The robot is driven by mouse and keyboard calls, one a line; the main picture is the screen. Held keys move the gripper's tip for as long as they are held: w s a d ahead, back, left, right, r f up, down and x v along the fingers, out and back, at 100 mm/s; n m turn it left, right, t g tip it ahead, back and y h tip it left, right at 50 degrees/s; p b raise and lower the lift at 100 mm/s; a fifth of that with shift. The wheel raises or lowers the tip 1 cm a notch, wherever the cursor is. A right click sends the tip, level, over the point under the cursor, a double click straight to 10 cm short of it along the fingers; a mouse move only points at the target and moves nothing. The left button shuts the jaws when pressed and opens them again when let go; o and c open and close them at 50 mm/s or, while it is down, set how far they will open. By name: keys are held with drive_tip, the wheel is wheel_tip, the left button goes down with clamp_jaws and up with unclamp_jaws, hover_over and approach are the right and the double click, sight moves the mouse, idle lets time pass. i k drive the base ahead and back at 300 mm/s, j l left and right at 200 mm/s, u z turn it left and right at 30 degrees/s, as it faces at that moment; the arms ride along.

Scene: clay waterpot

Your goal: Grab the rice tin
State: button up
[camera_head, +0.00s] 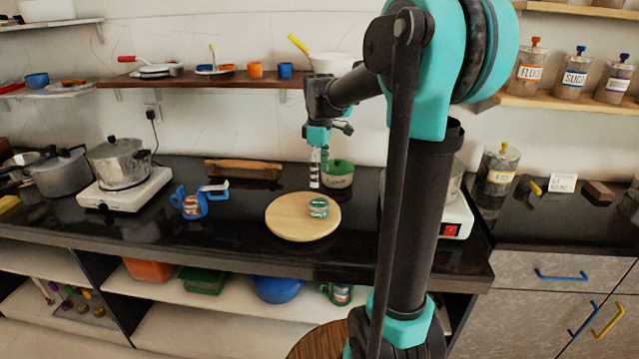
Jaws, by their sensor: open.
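A clear tin with a yellow knob and a white label (497,178) stands upright on the right-hand dark counter. Its label is small and seems to begin with "RI", so I take it as the rice tin. My gripper (325,160) is open, hanging over the middle counter behind the round wooden board. It is well to the left of the tin and apart from it. My arm's dark column stands between them in the picture. The gripper's fingers are small here, and I see nothing held in them.
A round board (290,228) bears a small green-lidded tin (318,208). A green pot (338,174) is close to my gripper. A white card (563,183) and a brown block (598,192) lie right of the rice tin. Labelled jars (572,78) stand on the shelf above.

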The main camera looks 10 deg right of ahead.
sight(190, 205)
drive_tip(key=i+j, duration=0.1)
drive_tip(key=j, duration=0.4)
drive_tip(key=i+j, duration=0.1)
drive_tip(key=j, duration=0.4)
drive_tip(key=i+j, duration=0.1)
drive_tip(key=j, duration=0.45)
drive_tip(key=i+j, duration=0.1)
drive_tip(key=j, duration=0.4)
